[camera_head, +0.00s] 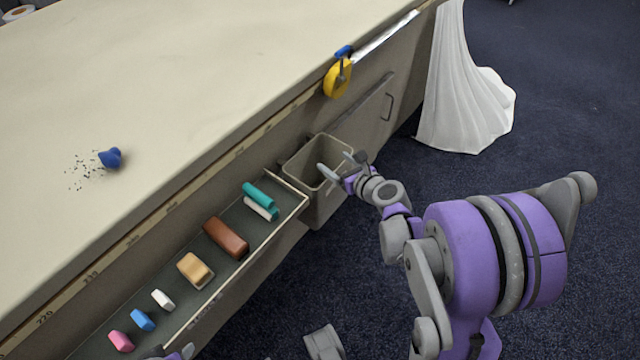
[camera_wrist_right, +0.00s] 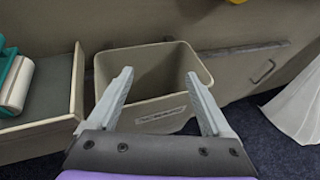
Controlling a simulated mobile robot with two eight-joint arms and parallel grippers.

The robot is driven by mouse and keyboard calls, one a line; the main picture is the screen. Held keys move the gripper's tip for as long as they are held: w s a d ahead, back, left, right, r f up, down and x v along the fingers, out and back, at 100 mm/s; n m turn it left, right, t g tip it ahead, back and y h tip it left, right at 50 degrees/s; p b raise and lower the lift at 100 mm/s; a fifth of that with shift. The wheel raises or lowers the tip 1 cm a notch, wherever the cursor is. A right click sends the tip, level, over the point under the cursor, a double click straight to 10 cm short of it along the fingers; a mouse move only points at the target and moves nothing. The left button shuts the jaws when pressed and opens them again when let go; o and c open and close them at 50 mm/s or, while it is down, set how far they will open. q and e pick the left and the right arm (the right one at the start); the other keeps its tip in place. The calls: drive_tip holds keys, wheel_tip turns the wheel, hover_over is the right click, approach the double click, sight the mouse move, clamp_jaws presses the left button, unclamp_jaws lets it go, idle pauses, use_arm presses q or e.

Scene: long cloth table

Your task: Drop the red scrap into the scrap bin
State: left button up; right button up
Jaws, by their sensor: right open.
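The scrap bin (camera_head: 322,207) is a grey-beige open box at the table's side, just past the end of the drawer. It also shows in the right wrist view (camera_wrist_right: 160,122), with a label on its front wall. My right gripper (camera_head: 335,163) is over the bin's mouth, its fingers spread with nothing between them; they also show in the right wrist view (camera_wrist_right: 158,74). No red scrap shows in either view. The visible inside of the bin looks empty, but its lowest part is hidden. A small part of what seems my left gripper (camera_head: 181,352) shows at the bottom edge.
An open drawer (camera_head: 290,207) holds several coloured blocks and teal and white rolls. A yellow tape measure (camera_head: 337,79) hangs at the table edge. A blue lump (camera_head: 111,158) lies by dark crumbs on the table (camera_head: 190,70). A white cloth (camera_head: 465,95) hangs beyond the bin.

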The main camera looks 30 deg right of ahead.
use_arm(q)
drive_tip(key=shift+r+p, duration=0.35)
drive_tip(key=shift+r, duration=0.2)
use_arm(e)
drive_tip(key=v, duration=0.5)
drive_tip(key=s+a+n+g+y, duration=0.2)
drive_tip(key=s+a+n+g, duration=0.35)
drive_tip(key=a+n, duration=0.9)
drive_tip(key=s+a+f+n+g+h, duration=0.15)
drive_tip(key=s+n+g, duration=0.25)
drive_tip(key=s+n, duration=1.4)
use_arm(q)
wheel_tip(320, 180, up, 20)
drive_tip(key=w+p, duration=0.2)
drive_tip(key=p, duration=1.5)
drive_tip(key=shift+f+t, duration=0.2)
drive_tip(key=shift+t, duration=0.2)
use_arm(e)
drive_tip(key=w+r+n, duration=0.1)
drive_tip(key=w+r, duration=0.1)
drive_tip(key=r, duration=0.8)
drive_tip(key=w+r+n+t, duration=0.1)
drive_tip(key=w+r+n, duration=0.1)
drive_tip(key=r, duration=0.7)
drive_tip(key=shift+w+d+r+h, duration=0.35)
drive_tip(key=shift+w+h, duration=0.1)
drive_tip(key=shift+w, duration=0.3)
